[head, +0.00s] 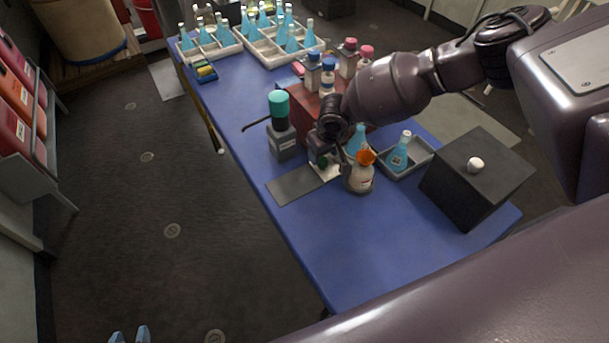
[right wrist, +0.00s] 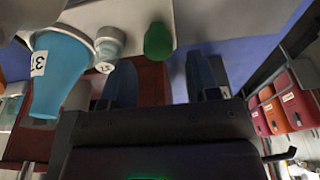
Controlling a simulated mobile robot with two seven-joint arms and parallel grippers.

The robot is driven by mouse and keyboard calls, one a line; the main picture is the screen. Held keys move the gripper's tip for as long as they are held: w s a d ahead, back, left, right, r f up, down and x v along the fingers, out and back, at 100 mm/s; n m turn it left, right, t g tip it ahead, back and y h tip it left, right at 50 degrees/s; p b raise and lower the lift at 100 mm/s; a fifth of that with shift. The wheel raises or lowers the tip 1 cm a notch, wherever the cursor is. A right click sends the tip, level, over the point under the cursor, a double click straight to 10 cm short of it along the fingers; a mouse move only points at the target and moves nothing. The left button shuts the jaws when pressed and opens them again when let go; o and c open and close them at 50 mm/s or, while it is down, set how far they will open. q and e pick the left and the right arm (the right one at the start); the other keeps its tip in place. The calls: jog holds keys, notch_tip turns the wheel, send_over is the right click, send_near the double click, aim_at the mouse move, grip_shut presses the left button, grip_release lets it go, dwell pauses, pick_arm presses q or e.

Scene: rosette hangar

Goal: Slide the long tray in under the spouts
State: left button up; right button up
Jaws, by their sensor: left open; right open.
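A grey tray (head: 415,158) lies on the blue table, left of a black box. A blue flask (head: 398,152) stands in it. Another blue flask (head: 356,138) is partly behind my right arm, so I cannot tell whether it shares the tray. Bottles stand over a red box (head: 303,112); I cannot clearly make out spouts. My right gripper (head: 326,156) is open over the table, beside an orange-capped bottle (head: 360,172). In the right wrist view its fingers (right wrist: 162,88) are apart. Light-blue tips of my left gripper (head: 130,336) show at the bottom left, open and empty.
A black box (head: 475,180) with a white knob stands at the near right. A teal-capped grey block (head: 282,138) and a flat grey plate (head: 292,187) lie left of my right gripper. White flask racks (head: 270,55) stand far back. The table's near end is clear.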

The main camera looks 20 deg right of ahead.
jog(key=shift+r+p, duration=1.65)
jog(key=shift+r, duration=0.85)
pick_arm(q)
jog(key=r, duration=0.2)
jog(key=w+r, duration=0.1)
jog(key=r, duration=0.1)
jog(key=shift+r, duration=0.4)
pick_arm(e)
jog(key=shift+f, duration=0.1)
